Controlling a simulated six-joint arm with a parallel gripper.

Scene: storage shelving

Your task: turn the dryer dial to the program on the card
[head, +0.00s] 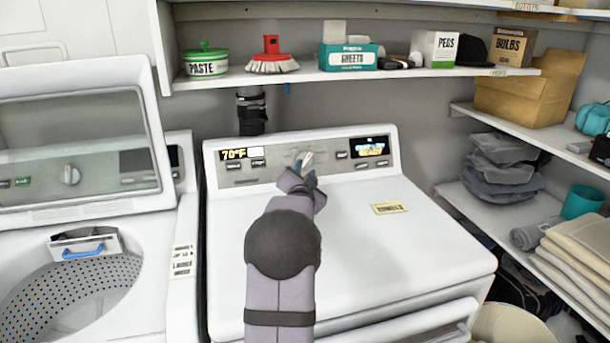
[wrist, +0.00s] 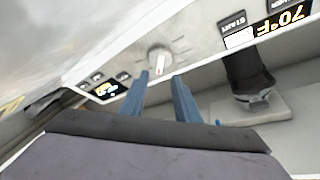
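The dryer (head: 350,240) stands in the middle of the head view with its control panel at the back. Its round grey dial (wrist: 158,60), with a white and red pointer mark, is in the wrist view, which shows the panel upside down. In the head view, my gripper partly hides the dial. My gripper (head: 304,171) is in front of the dial. In the wrist view, the two blue fingers of my gripper (wrist: 164,80) are apart with nothing between them, and the dial lies just beyond their tips. A yellow card (head: 388,208) lies on the dryer top; its print is too small to read.
The panel has a 70°F display (head: 234,154), a right display (head: 371,147) and several buttons. An open washer (head: 150,260) stands left. A shelf (head: 340,75) with boxes and a brush hangs above the panel. Side shelves (head: 480,195) hold folded cloth. The dryer top is otherwise clear.

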